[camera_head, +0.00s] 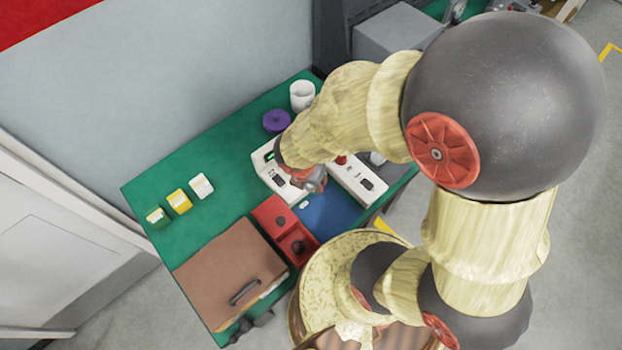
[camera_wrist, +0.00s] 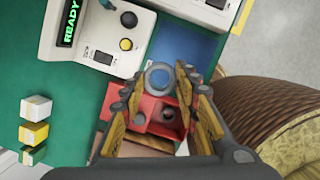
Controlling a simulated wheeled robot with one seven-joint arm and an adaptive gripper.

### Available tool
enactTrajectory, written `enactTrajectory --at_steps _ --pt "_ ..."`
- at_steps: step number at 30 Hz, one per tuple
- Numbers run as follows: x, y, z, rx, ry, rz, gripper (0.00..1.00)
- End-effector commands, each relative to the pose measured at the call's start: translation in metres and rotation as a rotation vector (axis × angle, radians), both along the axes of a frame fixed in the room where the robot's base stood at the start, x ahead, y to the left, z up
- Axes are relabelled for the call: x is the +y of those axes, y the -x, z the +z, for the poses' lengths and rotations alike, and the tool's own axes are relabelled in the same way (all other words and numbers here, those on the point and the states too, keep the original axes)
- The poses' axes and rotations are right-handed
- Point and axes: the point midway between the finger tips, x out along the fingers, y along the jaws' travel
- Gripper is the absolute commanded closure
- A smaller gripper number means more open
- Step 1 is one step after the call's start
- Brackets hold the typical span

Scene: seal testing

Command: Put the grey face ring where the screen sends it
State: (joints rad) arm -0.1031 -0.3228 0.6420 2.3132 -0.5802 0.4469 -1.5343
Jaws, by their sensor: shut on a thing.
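My gripper (camera_wrist: 160,82) is shut on the grey face ring (camera_wrist: 147,78), which shows between the fingertips in the wrist view. It is held over the bench, near the border of the blue mat (camera_wrist: 192,45) and the red block (camera_wrist: 150,103). In the head view my gripper (camera_head: 312,182) is beside the white tester (camera_head: 270,178) and mostly hidden by my arm. The tester's screen (camera_wrist: 69,24) reads READY in green. The red block (camera_head: 268,213) has two dark round features; the fingers partly cover it in the wrist view.
Three small boxes, white (camera_head: 201,186), yellow (camera_head: 179,201) and green-labelled (camera_head: 157,216), stand at left on the green bench (camera_head: 225,160). A purple round thing (camera_head: 276,120) and white cup (camera_head: 302,95) stand behind. A brown case (camera_head: 225,265) lies in front. A second white device (camera_head: 358,180) is at right.

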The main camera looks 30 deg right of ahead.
Motion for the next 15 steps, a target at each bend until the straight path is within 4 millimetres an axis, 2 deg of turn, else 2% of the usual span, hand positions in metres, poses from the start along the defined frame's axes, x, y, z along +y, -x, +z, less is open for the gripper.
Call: enactTrajectory --at_steps 15 --pt "0.000 0.000 0.024 0.000 0.000 0.001 0.98"
